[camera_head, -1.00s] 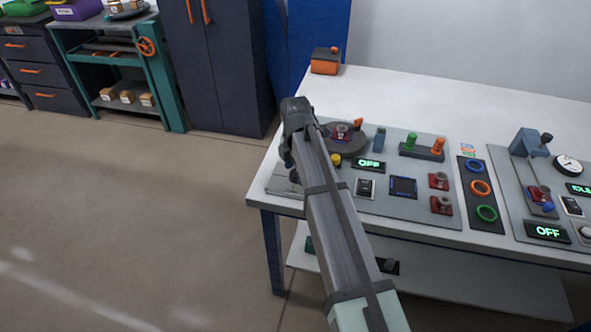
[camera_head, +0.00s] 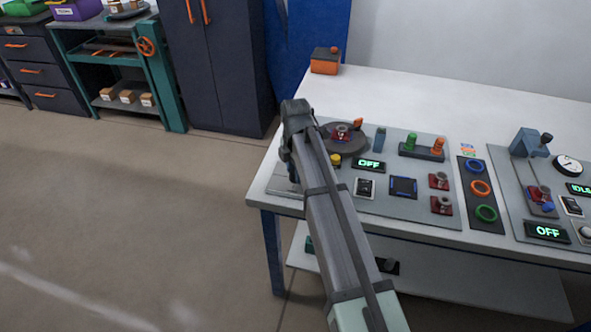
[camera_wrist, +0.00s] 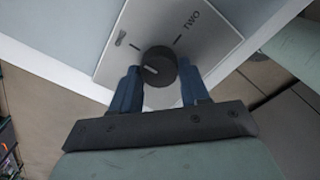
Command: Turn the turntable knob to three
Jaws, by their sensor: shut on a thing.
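In the wrist view the black round knob (camera_wrist: 160,66) sits on a silver plate (camera_wrist: 215,45). A short white line on the knob lies toward its left side. The plate has tick marks, the word TWO at the upper right, and another label at the upper left that I cannot read. My gripper (camera_wrist: 161,88) has its blue fingers on either side of the knob, shut on it. In the head view my arm hides the knob and most of the gripper. The dark turntable disc (camera_head: 345,139) carries a red part. A green display (camera_head: 369,165) reads OFF.
The knob's plate is near the table's (camera_head: 450,109) left front corner. A yellow button (camera_head: 335,160), a switch (camera_head: 365,188) and a blue-edged square (camera_head: 403,188) are right of my arm. An orange box (camera_head: 325,61) stands at the back. The rear tabletop is mostly clear.

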